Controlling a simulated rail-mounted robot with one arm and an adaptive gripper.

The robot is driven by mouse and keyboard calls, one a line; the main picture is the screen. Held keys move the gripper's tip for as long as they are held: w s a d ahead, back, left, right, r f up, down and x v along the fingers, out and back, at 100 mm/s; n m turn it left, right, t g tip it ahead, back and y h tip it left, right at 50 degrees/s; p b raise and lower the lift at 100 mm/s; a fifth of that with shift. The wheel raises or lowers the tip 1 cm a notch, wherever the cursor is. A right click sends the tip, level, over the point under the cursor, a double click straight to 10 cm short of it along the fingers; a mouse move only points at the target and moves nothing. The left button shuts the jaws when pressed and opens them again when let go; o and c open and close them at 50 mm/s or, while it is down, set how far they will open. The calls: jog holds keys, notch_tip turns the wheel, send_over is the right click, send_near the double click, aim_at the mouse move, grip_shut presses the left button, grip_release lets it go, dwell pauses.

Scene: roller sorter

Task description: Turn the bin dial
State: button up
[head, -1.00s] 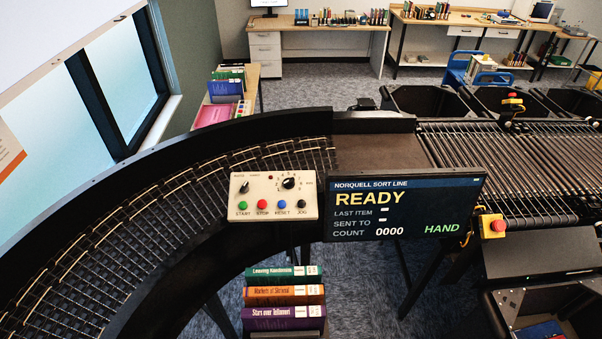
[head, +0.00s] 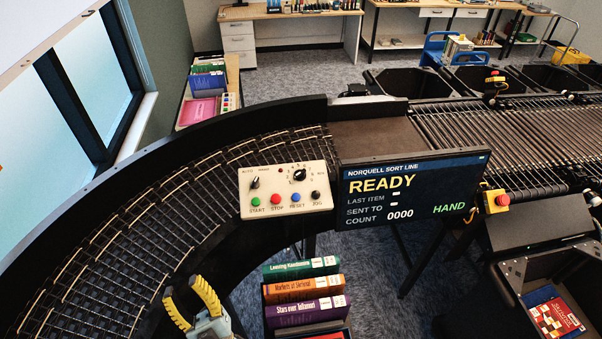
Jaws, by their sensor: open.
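The bin dial (head: 299,175) is a black round knob with marks around it, at the upper right of the cream control panel (head: 264,206). A smaller black auto/hand switch (head: 255,183) sits to its left. Below are green start, red stop, blue reset and black jog buttons. My gripper (head: 192,298), with yellow fingers, is at the bottom of the head view, left of and below the panel. Its fingers are apart and empty, and it touches nothing on the panel.
The display (head: 412,192) beside the panel reads READY, count 0000, HAND. A curved roller conveyor (head: 150,239) runs behind the panel. A stack of books (head: 304,287) stands below it, right of my gripper. A red emergency button (head: 501,200) is at the right.

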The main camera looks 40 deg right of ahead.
jog(key=w+d+r+n+g+h+b, duration=0.2)
jog(key=w+d+n+g+h, duration=0.5)
jog(key=w+d, duration=1.95)
jog(key=w+d+m+g+h+b, duration=0.1)
jog(key=w+d+g+h+b, duration=0.15)
jog(key=d+g, duration=1.05)
jog(key=n+g+y+b, duration=0.2)
jog(key=n+g+y, duration=0.4)
jog(key=y, duration=0.2)
send_near(301, 172)
jog(key=p+x, duration=0.4)
jog(key=x, duration=0.6)
